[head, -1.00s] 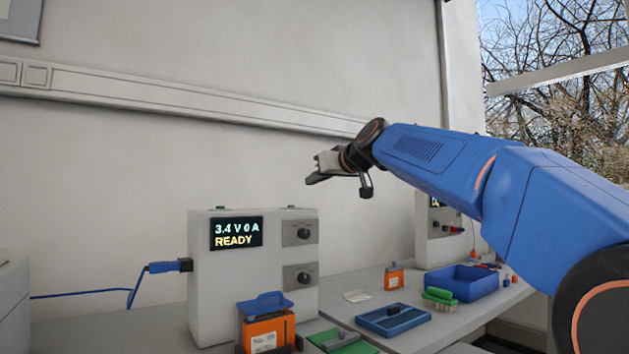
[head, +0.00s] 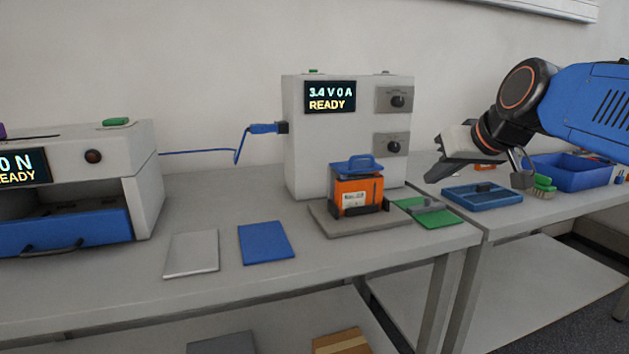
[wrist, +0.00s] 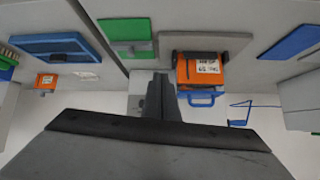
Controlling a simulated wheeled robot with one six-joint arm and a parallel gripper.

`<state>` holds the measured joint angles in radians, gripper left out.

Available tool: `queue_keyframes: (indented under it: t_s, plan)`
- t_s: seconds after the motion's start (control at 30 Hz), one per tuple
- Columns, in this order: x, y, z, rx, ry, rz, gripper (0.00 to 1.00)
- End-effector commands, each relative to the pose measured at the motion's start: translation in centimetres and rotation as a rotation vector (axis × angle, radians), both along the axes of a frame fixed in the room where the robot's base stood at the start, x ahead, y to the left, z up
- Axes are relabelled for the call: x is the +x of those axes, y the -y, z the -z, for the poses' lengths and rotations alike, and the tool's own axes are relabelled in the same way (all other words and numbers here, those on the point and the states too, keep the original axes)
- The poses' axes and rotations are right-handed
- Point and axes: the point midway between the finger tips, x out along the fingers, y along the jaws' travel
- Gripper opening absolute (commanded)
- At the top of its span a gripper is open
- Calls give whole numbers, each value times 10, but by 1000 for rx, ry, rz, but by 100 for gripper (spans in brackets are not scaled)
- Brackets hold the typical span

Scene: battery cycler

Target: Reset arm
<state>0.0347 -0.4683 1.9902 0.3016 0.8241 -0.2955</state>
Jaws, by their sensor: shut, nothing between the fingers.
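My gripper (head: 432,178) is shut and empty. In the head view it is raised above the bench on the right, in front of the cycler's right side, and it points left and down. In the wrist view the shut fingers (wrist: 165,98) show at the middle. The battery cycler (head: 345,125) is a light grey box with a screen reading "3.4 V 0 A READY". In front of it an orange battery (head: 357,192) with a blue top stands in a holder on a grey plate (head: 325,217). My gripper is apart from all of these.
A blue tray (head: 482,197) and a blue bin (head: 572,173) are farther right. A silver plate (head: 192,254) and a blue plate (head: 266,242) lie on the front bench. A machine with a blue drawer (head: 65,230) stands left.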

Motion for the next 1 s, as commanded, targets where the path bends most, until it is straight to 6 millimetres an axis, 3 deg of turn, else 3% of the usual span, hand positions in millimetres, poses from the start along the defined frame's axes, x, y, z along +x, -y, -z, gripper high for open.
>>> queue_keyframes:
  t_s: [0.03, 0.3, 0.5, 0.7, 1.0]
  plan:
    - [-21, 1, 24, -8, -37, 10, 0]
    - [-127, 17, 153, -58, -239, 81, 0]
    - [-193, 31, 231, -99, -355, 133, 0]
    - [-224, 38, 267, -123, -408, 159, 0]
    - [-228, 39, 271, -125, -415, 163, 0]
